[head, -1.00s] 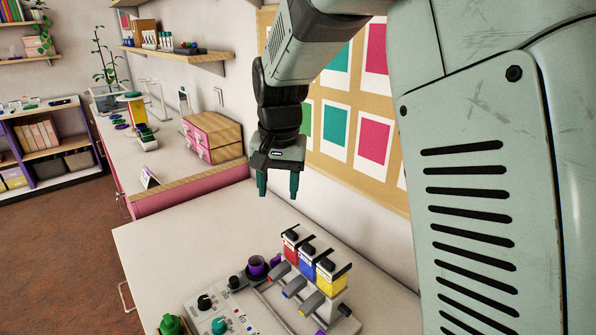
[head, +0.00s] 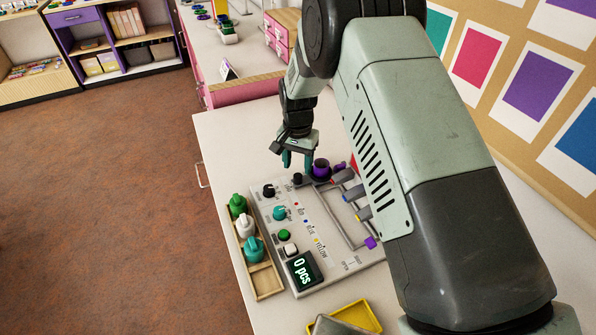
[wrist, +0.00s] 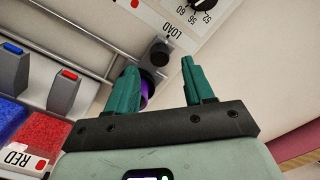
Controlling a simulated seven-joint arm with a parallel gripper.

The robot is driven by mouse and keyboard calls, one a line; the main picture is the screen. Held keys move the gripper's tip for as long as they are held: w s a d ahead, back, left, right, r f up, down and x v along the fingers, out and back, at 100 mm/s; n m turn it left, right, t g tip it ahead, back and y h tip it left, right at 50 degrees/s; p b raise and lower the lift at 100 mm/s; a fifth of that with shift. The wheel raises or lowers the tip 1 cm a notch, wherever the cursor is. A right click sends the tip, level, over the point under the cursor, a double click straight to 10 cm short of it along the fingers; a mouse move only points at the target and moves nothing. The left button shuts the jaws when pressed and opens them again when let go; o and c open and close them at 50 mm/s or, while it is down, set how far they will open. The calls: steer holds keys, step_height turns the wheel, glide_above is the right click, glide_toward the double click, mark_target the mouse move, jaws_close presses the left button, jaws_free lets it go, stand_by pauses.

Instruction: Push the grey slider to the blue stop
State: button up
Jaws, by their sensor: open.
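The grey slider appears to be the dark grey block with a round black knob (wrist: 159,52), by the LOAD label in the wrist view; its knob (head: 297,178) shows at the far end of the control board (head: 338,273) in the head view. A blue mark (head: 306,221) with its label lies further along the board, between the red and yellow marks; I take it as the blue stop. My gripper (head: 297,160) is open and empty above the board's far end. In the wrist view its fingertips (wrist: 160,72) point toward the knob, apparently apart from it.
A purple cup (head: 321,169) stands right of the knob, partly hidden by a finger in the wrist view (wrist: 146,92). Dispensers with red (wrist: 45,140) and blue filling stand beside the rails.

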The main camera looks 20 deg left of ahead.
mark_target(298, 175)
steer(key=shift+f, duration=1.95)
jaws_close()
